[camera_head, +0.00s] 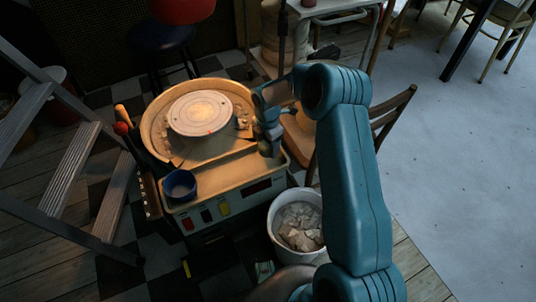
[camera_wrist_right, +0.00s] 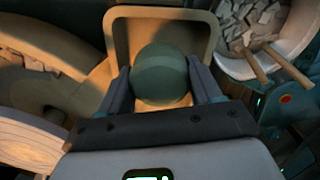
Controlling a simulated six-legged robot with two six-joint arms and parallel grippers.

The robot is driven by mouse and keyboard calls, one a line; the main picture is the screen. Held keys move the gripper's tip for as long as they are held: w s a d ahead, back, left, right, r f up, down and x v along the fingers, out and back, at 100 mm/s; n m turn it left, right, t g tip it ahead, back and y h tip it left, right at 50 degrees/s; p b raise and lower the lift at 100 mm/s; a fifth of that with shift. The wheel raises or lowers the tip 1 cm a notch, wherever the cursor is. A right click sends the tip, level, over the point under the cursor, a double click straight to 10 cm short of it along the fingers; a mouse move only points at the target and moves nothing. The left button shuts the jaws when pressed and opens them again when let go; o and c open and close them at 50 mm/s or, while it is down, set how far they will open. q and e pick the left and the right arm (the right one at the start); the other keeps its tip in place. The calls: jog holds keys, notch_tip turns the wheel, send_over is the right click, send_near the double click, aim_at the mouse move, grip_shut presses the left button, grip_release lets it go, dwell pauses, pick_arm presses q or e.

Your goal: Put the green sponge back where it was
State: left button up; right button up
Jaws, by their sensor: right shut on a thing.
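The green sponge (camera_wrist_right: 160,72) is a rounded dark green lump in the right wrist view. My right gripper (camera_wrist_right: 160,88) is shut on it, with one finger on each side. A beige, rounded-corner tray (camera_wrist_right: 117,32) lies behind the sponge; I cannot tell whether they touch. In the head view my right gripper (camera_head: 268,138) is at the right edge of the pottery wheel's beige splash pan (camera_head: 150,125); the sponge is hard to make out there. My left gripper is not in view.
The wheel head (camera_head: 200,112) is bare. A blue cup (camera_head: 180,186) stands on the wheel's front left. A white bucket of plaster pieces (camera_head: 298,222) stands below my right arm. A wooden chair (camera_head: 388,115) is behind it, and a stepladder (camera_head: 70,165) stands at left.

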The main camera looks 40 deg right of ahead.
aim_at(268, 159)
jog(key=shift+f+b, duration=0.6)
jog(key=shift+f, duration=1.45)
jog(key=shift+f, duration=0.1)
jog(key=shift+f, duration=0.2)
jog(key=o, duration=0.9)
jog(key=shift+r, duration=0.1)
jog(key=shift+o, duration=0.2)
notch_tip(268, 159, up, 12)
jog(key=p, duration=0.4)
jog(key=shift+r, duration=0.2)
jog(key=shift+f, duration=0.1)
